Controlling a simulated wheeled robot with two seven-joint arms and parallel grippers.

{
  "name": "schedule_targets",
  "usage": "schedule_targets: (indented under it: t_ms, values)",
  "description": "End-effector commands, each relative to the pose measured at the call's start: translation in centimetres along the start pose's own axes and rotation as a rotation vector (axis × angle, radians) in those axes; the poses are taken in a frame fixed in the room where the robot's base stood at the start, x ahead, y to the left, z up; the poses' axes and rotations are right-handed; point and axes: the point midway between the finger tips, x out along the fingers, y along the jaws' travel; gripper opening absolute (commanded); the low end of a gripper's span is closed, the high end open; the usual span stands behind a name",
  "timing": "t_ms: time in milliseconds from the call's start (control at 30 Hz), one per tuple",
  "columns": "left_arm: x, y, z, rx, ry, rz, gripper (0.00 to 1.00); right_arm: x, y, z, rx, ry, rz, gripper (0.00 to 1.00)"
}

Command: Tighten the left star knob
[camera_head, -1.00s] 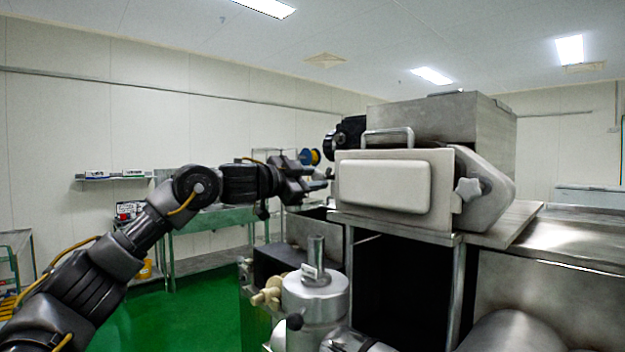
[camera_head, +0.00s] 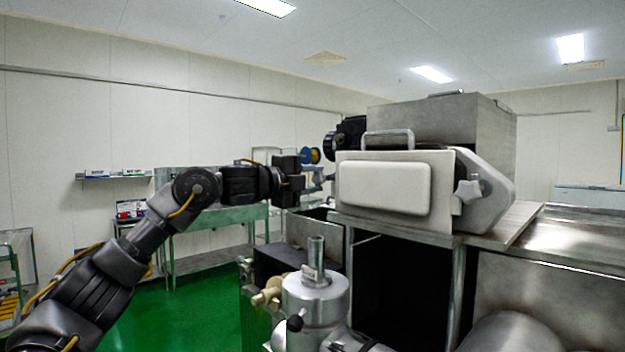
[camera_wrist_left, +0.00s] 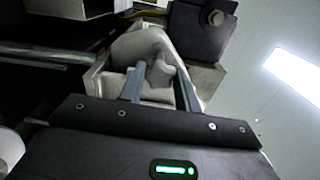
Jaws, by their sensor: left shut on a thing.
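The left star knob (camera_wrist_left: 160,72) shows in the left wrist view as a pale grey lobed knob on the machine's side. My left gripper (camera_wrist_left: 159,86) has one finger on each side of it and is shut on it. In the head view my left gripper (camera_head: 319,179) reaches the left side of the machine head (camera_head: 385,187), and the left knob cannot be made out clearly there. A second star knob (camera_head: 467,191) is on the right side of the machine head, with no gripper near it. My right gripper is not in view.
A metal cylinder with a upright tube (camera_head: 316,292) stands below the machine head. A steel table (camera_head: 560,238) is at the right. Green floor (camera_head: 190,310) is clear at the lower left.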

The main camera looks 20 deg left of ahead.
Motion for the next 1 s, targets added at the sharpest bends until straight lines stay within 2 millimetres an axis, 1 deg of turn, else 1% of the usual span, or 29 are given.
schedule_targets:
  t_ms: [200,400,967,1000]
  values:
    - [0.00,0.01,0.00,0.121,0.000,0.000,0.10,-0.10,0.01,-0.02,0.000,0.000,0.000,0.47]
    - [0.00,0.03,0.00,0.185,0.000,0.000,0.10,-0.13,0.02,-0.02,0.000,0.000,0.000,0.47]
    - [0.01,0.06,0.00,0.212,0.000,0.001,0.10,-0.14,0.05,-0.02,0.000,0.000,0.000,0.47]
    - [0.01,0.06,0.00,0.212,0.000,0.001,0.37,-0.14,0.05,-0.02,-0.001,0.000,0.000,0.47]
